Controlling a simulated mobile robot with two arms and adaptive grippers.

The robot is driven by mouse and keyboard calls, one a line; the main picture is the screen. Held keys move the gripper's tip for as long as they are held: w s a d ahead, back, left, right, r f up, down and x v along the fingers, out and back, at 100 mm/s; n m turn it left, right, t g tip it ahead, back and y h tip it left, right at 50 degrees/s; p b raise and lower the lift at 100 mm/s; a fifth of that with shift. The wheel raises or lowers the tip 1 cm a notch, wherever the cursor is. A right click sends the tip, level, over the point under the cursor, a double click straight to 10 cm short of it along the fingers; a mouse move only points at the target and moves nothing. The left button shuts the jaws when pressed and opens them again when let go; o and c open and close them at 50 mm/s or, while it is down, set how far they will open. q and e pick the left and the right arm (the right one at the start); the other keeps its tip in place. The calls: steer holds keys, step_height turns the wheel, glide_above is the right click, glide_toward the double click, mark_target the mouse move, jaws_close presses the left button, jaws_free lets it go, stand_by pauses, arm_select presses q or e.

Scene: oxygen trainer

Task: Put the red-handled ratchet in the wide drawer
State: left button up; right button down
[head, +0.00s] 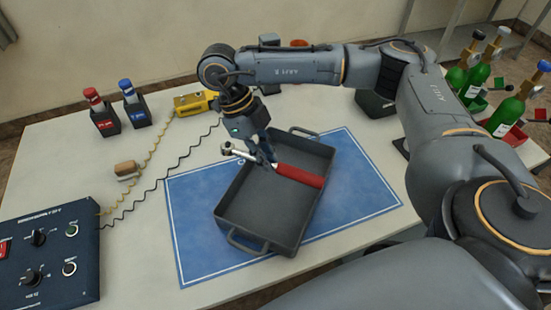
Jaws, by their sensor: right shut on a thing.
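My right gripper (266,160) points down and is shut on the red-handled ratchet (298,175) near the middle of its length. The ratchet's silver head sticks out to the left, over the tray's left rim, and its red handle reaches right across the tray. It is over a dark grey open tray (262,237) with a handle at each end; I cannot tell how high above the floor it is. The tray lies on a blue mat (190,215). I cannot make out a wide drawer. My left gripper is not in view.
A control box (48,255) with knobs stands at the front left, with cables running to a yellow device (195,103). Green bottles (505,115) stand at the right. A brown block (127,170) lies left of the mat.

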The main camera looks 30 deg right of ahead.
steer(key=m, duration=0.2)
steer(key=m+y, duration=0.2)
steer(key=m, duration=0.1)
steer(key=shift+s+d+f+m+g, duration=0.2)
steer(key=shift+s+d+m+g, duration=0.1)
steer(key=shift+s+d, duration=0.1)
steer(key=m, duration=0.1)
steer(key=m+y, duration=0.1)
steer(key=m, duration=0.2)
steer(key=shift+s+d+y, duration=0.2)
steer(key=shift+s+y, duration=0.05)
steer(key=shift+y, duration=0.15)
steer(key=m, duration=0.1)
steer(key=m+y, duration=0.1)
steer(key=m, duration=0.1)
steer(key=m+t, duration=0.1)
steer(key=shift+s+d+r, duration=0.1)
steer(key=shift+s+d, duration=0.05)
steer(key=shift+d, duration=0.2)
steer(key=m, duration=0.2)
steer(key=m+t+y, duration=0.1)
steer(key=m, duration=0.1)
steer(key=shift+s+d+r+m+y, duration=0.1)
steer(key=shift+r+m+y, duration=0.05)
steer(key=shift+m+y, duration=0.2)
